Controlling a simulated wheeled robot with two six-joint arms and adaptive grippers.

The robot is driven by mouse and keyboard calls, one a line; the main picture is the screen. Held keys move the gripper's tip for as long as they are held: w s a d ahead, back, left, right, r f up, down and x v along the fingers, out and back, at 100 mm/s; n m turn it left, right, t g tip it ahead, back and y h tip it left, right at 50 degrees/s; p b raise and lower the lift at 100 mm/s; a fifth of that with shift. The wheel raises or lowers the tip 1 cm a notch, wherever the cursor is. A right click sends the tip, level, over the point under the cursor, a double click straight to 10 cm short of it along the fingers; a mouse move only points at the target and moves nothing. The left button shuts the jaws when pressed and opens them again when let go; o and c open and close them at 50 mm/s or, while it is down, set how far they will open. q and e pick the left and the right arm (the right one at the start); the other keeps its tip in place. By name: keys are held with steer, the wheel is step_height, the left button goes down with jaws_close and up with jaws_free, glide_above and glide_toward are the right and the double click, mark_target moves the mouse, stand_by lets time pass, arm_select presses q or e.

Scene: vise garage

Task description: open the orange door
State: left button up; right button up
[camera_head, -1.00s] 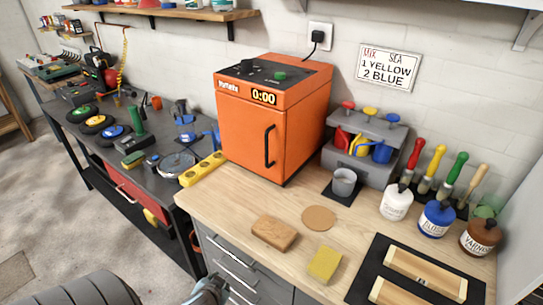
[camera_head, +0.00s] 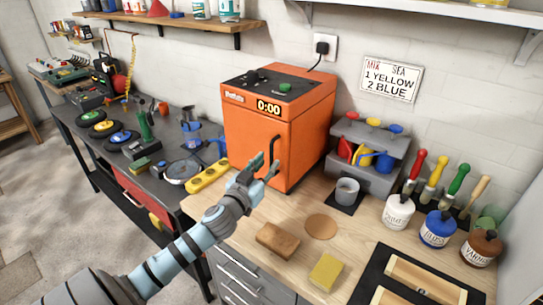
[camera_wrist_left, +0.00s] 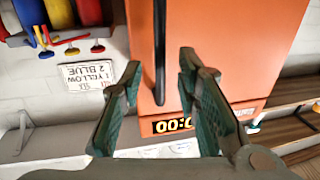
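The orange machine (camera_head: 262,135) stands on the wooden bench with its door (camera_head: 247,143) facing front; the door looks shut. A dark vertical handle (camera_head: 275,152) is on the right part of the door. My left gripper (camera_head: 266,168) is in front of the door, its fingers close to the handle's lower part. In the left wrist view, which is upside down, the two green-padded fingers (camera_wrist_left: 158,88) are spread apart and empty. The handle (camera_wrist_left: 160,50) lies ahead between them, and I see no contact. My right gripper is not in view.
A brown block (camera_head: 277,240) and a yellow sponge (camera_head: 325,271) lie on the bench in front.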

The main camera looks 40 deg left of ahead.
mark_target(271, 159)
arm_select(q)
steer(key=x, duration=0.4)
steer(key=shift+p, duration=0.35)
steer(key=shift+s+d, duration=0.1)
jaws_close()
